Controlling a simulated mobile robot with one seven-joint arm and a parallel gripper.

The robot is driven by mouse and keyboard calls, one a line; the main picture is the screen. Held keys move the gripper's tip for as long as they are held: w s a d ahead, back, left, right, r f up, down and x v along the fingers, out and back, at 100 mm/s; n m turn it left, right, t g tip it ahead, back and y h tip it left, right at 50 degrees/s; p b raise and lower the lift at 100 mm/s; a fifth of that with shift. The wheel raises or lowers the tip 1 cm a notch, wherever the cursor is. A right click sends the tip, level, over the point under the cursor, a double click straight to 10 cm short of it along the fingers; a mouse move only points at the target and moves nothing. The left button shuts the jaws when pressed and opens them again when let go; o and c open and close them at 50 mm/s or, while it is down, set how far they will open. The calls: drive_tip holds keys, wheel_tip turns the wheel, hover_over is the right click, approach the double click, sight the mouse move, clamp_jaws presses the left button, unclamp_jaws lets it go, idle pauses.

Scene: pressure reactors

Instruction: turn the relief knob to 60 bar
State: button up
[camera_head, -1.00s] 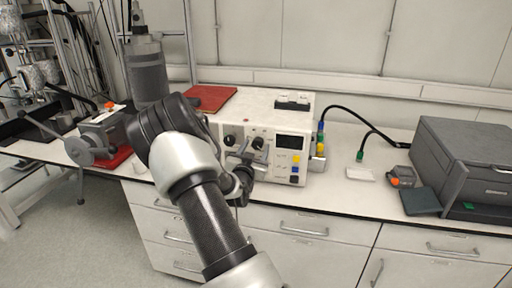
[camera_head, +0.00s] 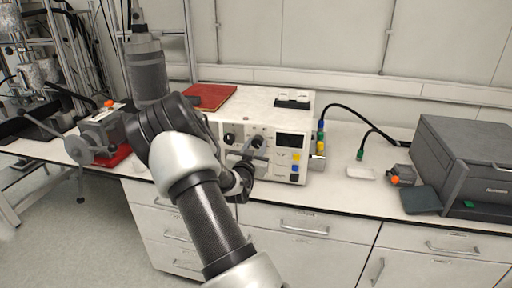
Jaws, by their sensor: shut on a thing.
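A white control box (camera_head: 290,124) stands on the bench and faces me. It has a dark display (camera_head: 290,140), coloured buttons and two black knobs on its front. The left knob (camera_head: 230,139) is free. The right knob (camera_head: 258,142) is at my gripper (camera_head: 253,149), which is shut on it from the front. My gripper and wrist cover part of the panel below the knobs. The knob markings and the pressure reading are too small to read, and I cannot read which knob is labelled relief.
A grey clamp-like device (camera_head: 98,140) stands left of my arm. Cables run right of the box toward a dark grey printer-like machine (camera_head: 465,160). Drawers are below the bench edge.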

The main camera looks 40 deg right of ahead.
drive_tip(key=n+b, duration=0.2)
drive_tip(key=n, duration=0.2)
drive_tip(key=shift+f+n+b, duration=0.15)
drive_tip(key=shift+n+b, duration=0.25)
drive_tip(key=n+b, duration=0.1)
drive_tip(key=n, duration=0.4)
drive_tip(key=n+b, duration=0.1)
drive_tip(key=n, duration=0.9)
drive_tip(key=shift+n+b, duration=0.3)
drive_tip(key=shift+n, duration=0.3)
drive_tip(key=o, duration=1)
drive_tip(key=shift+o, duration=0.2)
